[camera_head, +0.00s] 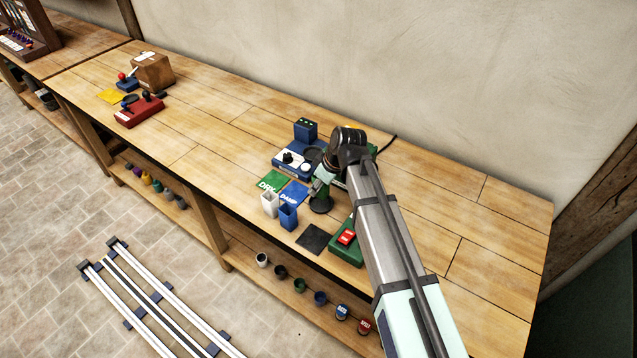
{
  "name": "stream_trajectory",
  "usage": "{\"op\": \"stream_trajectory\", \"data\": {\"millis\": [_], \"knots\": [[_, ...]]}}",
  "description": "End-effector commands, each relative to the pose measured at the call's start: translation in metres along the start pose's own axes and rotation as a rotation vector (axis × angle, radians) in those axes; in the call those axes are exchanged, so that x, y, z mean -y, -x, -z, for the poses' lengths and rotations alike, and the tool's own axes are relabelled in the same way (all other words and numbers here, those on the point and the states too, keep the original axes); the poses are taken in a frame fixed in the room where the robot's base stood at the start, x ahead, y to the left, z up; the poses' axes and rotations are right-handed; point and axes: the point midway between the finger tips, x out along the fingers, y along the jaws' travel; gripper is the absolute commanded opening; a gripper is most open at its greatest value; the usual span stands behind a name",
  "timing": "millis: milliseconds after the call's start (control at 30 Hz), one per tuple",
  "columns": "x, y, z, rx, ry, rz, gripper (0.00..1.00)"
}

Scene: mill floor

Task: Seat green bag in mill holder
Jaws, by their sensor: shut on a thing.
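My gripper (320,188) is over the front part of the bench, right of the blue DAMP card. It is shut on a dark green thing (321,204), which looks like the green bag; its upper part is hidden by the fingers. I cannot tell whether its bottom touches the bench. A green machine with a red switch (347,238), perhaps the mill, stands just right of the gripper, partly covered by my arm. I cannot make out a mill holder.
A white cup (270,204) and a blue cup (288,217) stand close left of the gripper, before the green DRY card (272,182) and DAMP card (294,193). A blue device (291,163) is behind. A dark mat (314,239) lies in front. The bench's right end is clear.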

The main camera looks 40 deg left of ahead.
Motion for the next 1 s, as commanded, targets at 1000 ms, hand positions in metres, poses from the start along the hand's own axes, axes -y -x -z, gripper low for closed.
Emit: {"op": "stream_trajectory", "data": {"millis": [1000], "knots": [[0.000,-0.032,-0.013,0.000,0.000,0.000,0.00]]}}
